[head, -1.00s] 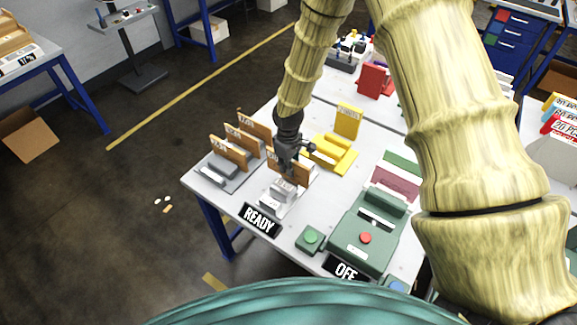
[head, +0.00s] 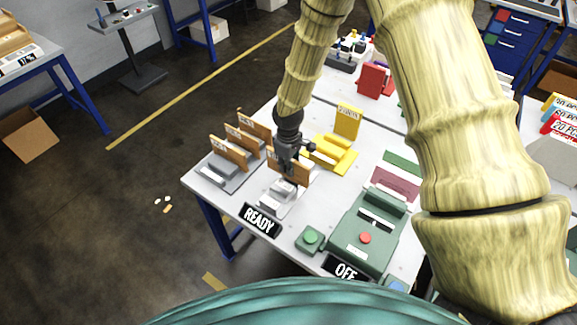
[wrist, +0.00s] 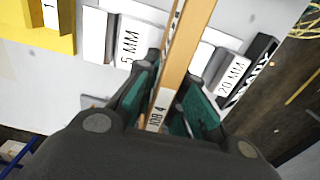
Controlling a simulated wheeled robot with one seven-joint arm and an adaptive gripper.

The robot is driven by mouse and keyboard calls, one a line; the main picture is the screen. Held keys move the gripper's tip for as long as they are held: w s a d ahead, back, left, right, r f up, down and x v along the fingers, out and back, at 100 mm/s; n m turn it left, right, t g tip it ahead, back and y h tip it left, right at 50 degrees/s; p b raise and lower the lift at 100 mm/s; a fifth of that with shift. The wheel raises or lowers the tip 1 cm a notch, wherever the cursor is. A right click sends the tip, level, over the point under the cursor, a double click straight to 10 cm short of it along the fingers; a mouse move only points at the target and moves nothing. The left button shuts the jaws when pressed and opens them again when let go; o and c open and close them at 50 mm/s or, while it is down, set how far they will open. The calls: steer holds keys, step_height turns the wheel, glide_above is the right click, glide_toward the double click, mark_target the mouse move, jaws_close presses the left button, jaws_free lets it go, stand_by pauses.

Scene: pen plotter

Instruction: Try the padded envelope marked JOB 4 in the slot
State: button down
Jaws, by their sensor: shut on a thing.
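The tan padded envelope (wrist: 184,42) stands on edge between my gripper's fingers, and its JOB 4 label (wrist: 157,110) faces the wrist camera. My gripper (head: 287,172) is shut on it; the green-padded fingers (wrist: 166,108) press both sides. In the head view the envelope (head: 302,172) is above the pale grey slot gauge (head: 275,205), behind the READY sign. In the wrist view the envelope runs between a block marked 5 MM (wrist: 128,42) and one marked 20 MM (wrist: 228,72). The fingers hide its lower edge, so I cannot tell how deep it sits.
A grey rack (head: 212,178) with several tan envelopes stands left of the gauge. A yellow stand (head: 335,155) is just behind to the right. The READY sign (head: 260,220), a green button box (head: 311,238) and a green machine (head: 365,235) are in front and right.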

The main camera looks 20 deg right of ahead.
steer(key=shift+r+p, duration=1.1)
steer(key=shift+r, duration=0.75)
